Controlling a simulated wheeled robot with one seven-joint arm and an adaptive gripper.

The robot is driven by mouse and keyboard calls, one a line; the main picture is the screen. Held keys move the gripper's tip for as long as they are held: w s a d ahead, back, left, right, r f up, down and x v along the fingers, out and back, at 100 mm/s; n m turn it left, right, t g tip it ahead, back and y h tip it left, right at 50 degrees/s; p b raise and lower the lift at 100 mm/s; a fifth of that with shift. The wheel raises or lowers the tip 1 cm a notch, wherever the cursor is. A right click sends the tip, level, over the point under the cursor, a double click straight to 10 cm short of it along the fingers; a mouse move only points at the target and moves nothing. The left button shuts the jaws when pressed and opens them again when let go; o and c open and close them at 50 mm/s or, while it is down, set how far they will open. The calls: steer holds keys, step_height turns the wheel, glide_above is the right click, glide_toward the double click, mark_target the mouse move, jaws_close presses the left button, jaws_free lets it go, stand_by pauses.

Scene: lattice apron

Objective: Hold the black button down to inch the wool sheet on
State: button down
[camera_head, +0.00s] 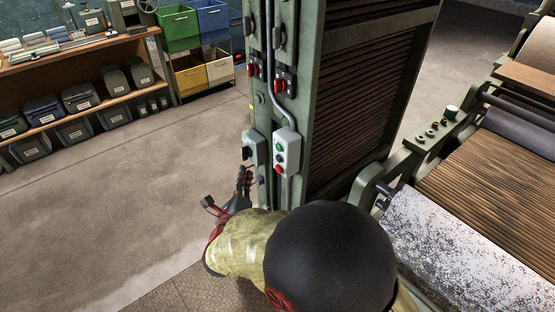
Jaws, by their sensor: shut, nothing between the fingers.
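The pale grey control box (287,151) is fixed to the green machine post. Its face carries a green button at the top, the black button (279,157) in the middle and a red button (278,169) at the bottom. My gripper (244,174) is shut and empty, to the left of the box and a little lower. It looks apart from the button, though its depth is hard to judge. The speckled white-grey wool sheet (455,255) lies on the machine at the lower right; its near part is cut off by the frame edge.
A grey-green switch box (253,148) sits on the post left of the control box, close above my gripper. Red-handled switches (252,71) and a conduit are higher up. A wooden shelf with bins (80,97) and coloured crates (192,27) stand behind. The floor (150,190) at left is clear.

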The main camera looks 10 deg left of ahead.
steer(key=w+d, duration=0.5)
steer(key=w, duration=0.1)
steer(key=shift+w+d, duration=0.15)
steer(key=shift+d, duration=0.05)
stand_by(0.4)
steer(key=shift+w+d+b, duration=0.6)
steer(key=shift+w+b, duration=0.1)
steer(key=shift+b, duration=0.55)
stand_by(1.5)
steer(key=shift+s+a, duration=0.1)
stand_by(2.4)
steer(key=shift+s+a+b, duration=0.4)
steer(key=shift+s+a, duration=0.1)
steer(key=shift+s, duration=0.1)
steer(key=shift+s+a+b, duration=0.65)
steer(key=shift+s+a, duration=1)
steer(key=shift+s, duration=0.3)
